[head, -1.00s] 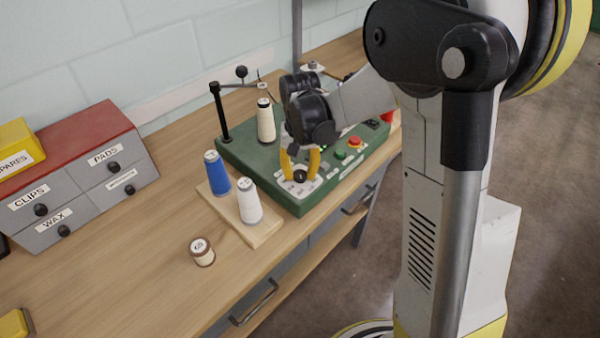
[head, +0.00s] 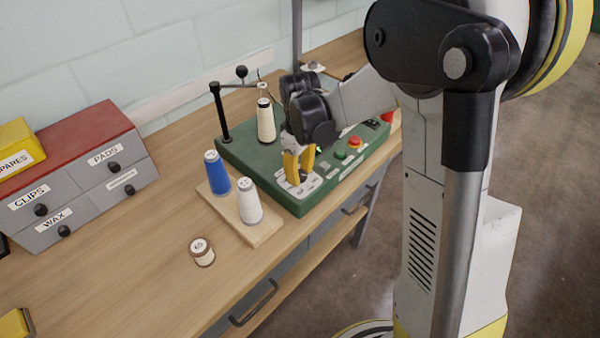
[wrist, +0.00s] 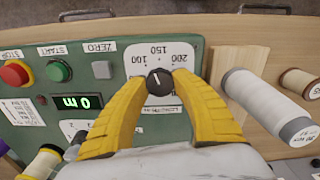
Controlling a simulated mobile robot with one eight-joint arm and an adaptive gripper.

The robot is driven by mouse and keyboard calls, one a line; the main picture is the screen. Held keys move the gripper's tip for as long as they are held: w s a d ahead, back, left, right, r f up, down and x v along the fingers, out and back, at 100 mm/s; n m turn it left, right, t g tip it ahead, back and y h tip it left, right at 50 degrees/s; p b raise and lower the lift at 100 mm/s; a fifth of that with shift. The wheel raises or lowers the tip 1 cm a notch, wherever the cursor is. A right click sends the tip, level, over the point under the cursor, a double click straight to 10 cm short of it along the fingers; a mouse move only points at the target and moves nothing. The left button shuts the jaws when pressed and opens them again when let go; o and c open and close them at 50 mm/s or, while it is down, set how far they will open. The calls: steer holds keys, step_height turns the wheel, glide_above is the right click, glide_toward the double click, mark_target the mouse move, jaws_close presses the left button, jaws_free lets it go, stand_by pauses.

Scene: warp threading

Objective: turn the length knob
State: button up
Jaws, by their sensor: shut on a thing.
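The length knob (wrist: 159,82) is a small black dial with a white pointer line, on a white scale plate marked 100, 150 and 200. In the wrist view its pointer aims close to the 150 mark. My gripper (wrist: 159,84) has its yellow fingers on either side of the knob, shut on it. In the head view my gripper (head: 298,182) reaches down to the near left corner of the green machine (head: 300,207), and the fingers mostly hide the knob. The green display (wrist: 77,102) reads as 0 m, upside down in the wrist view.
A white cone (head: 249,202) and a blue cone (head: 217,173) stand on a wooden board left of the machine. A small spool (head: 202,252) is on the bench. Red stop (wrist: 15,73) and green start (wrist: 58,71) buttons lie beside the knob. A thread post (head: 221,112) rises behind.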

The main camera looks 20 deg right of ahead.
mark_target(300, 174)
steer(key=n, duration=1.3)
steer(key=shift+n, duration=0.4)
stand_by(0.4)
steer(key=o, duration=1.2)
steer(key=shift+r, duration=0.1)
step_height(300, 174, up, 12)
steer(key=shift+f, duration=0.1)
steer(key=shift+s, duration=0.1)
